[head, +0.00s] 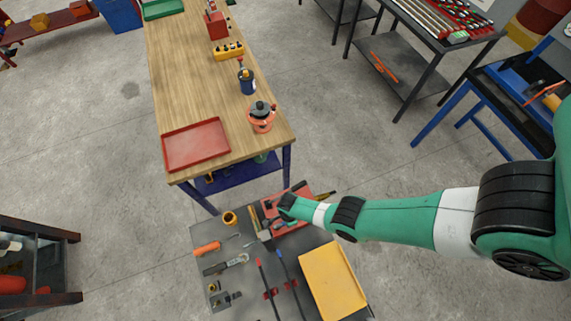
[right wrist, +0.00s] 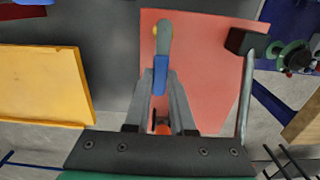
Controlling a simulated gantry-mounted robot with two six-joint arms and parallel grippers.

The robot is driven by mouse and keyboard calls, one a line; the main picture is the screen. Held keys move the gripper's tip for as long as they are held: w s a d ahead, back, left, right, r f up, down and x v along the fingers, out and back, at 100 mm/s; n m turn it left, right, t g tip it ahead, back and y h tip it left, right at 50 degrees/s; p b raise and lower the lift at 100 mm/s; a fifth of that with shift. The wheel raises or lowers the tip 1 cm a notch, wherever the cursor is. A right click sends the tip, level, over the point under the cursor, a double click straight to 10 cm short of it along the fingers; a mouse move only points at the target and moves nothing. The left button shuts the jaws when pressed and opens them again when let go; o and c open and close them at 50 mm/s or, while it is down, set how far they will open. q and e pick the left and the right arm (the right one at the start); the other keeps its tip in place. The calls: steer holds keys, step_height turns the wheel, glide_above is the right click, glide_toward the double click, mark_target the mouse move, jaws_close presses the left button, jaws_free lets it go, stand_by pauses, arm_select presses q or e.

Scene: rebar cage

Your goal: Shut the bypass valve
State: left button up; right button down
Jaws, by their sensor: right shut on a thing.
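A flat red panel (right wrist: 205,60) fills the upper middle of the right wrist view. In front of it is a lever with a grey-green rounded end and a blue sleeve (right wrist: 161,75), lying along the picture's vertical. I take it for the bypass valve's handle; no label is readable. My right gripper (right wrist: 161,85) is shut on the blue sleeve, one finger on each side. The lever is too small to tell there. My left gripper is not in view.
A grey board (head: 205,238) with several tools and a yellow tray (head: 333,278) lie close to my right gripper. A wooden bench (head: 185,80) with a red tray (head: 196,145) stands just beyond.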

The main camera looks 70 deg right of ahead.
steer(key=c, duration=0.8)
jaws_free()
steer(key=shift+o, duration=0.2)
